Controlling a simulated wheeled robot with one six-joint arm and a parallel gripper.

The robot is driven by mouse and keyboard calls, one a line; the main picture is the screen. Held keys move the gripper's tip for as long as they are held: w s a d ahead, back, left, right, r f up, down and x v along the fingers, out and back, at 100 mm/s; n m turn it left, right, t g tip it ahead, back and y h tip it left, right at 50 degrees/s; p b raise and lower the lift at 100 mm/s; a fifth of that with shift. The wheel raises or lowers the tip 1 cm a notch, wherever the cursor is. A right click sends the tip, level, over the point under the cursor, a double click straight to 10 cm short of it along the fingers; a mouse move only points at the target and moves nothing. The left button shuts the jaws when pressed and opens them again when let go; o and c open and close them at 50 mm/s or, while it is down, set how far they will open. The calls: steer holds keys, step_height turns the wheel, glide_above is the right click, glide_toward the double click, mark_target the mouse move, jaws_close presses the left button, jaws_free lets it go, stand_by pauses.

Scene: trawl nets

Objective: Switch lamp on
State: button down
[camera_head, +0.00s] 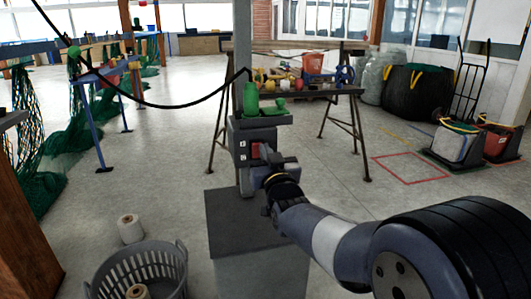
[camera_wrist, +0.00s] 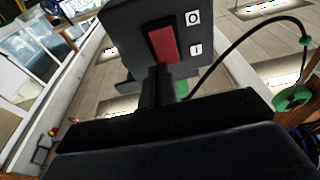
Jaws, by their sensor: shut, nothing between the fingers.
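A grey switch box (camera_head: 239,137) is on the post above a grey pedestal. Its red rocker switch (camera_head: 255,150) is on the face toward my gripper. In the wrist view the red rocker (camera_wrist: 162,42) lies beside an O mark and an I mark (camera_wrist: 196,49). My gripper (camera_wrist: 160,70) is shut and empty, its fingertips at the rocker's end nearer the I mark. I cannot tell whether they touch it or which way the rocker is tilted. In the head view my gripper (camera_head: 266,157) partly covers the rocker. I cannot make out a lamp.
A green float (camera_head: 251,98) sits on a shelf above the box, near a hanging black cable (camera_head: 165,106). A grey basket (camera_head: 140,270) and a white spool (camera_head: 130,228) stand at the lower left. A trestle table (camera_head: 310,88) is behind.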

steer(key=shift+w, duration=0.25)
steer(key=shift+w+a+r+p, duration=0.15)
steer(key=shift+r+p, duration=0.2)
steer(key=shift+p, duration=0.3)
steer(key=shift+w+g, duration=0.1)
steer(key=shift+g, duration=0.3)
steer(key=shift+f, duration=0.2)
